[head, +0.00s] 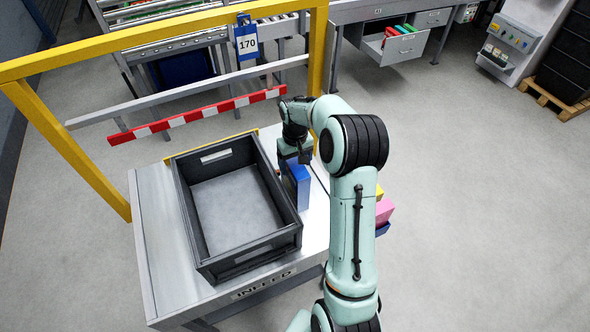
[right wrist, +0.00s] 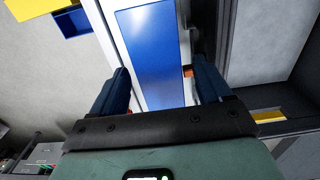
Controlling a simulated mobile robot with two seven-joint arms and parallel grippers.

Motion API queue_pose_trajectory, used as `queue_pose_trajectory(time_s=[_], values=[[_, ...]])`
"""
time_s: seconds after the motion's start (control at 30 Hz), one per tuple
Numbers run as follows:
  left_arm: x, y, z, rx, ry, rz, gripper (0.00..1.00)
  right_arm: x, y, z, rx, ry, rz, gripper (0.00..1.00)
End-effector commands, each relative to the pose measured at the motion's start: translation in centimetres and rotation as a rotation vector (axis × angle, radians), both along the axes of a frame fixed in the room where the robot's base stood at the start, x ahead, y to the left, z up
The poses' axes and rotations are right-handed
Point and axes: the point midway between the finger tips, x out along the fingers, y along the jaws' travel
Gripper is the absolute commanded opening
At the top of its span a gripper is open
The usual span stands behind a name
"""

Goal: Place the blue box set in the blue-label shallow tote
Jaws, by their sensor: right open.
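The blue box set (head: 299,188) stands upright on the infeed table, between the dark tote and my right arm. My right gripper (head: 298,160) is over its top and hides part of it. In the right wrist view the open fingers (right wrist: 163,76) are on either side of the blue box (right wrist: 152,45), with a gap visible at the right finger. A dark grey open tote (head: 190,232) sits just left of the box and looks empty. I see no blue label on it; a pale plate shows on its far wall. My left gripper is not in view.
The metal infeed table (head: 160,255) carries the tote. A yellow frame (head: 75,150) and a red-white bar (head: 200,114) stand behind it. A pink box (head: 384,210) and a blue bin edge (head: 382,229) show right of my arm, partly hidden. Floor farther right is clear.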

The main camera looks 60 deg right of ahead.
Motion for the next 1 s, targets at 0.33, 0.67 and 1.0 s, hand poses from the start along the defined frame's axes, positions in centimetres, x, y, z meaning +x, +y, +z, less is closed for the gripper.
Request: queue_pose_trajectory(time_s=[0.33,0.67,1.0], values=[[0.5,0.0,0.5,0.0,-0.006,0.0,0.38,0.1,0.0,6.4,0.0,-0.002,0.001,0.78],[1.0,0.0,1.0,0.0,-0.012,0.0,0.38,0.5,0.7,11.9,0.001,0.0,-0.001,0.78],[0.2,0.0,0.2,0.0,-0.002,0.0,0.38,0.4,0.7,5.7,0.005,0.005,0.0,0.78]])
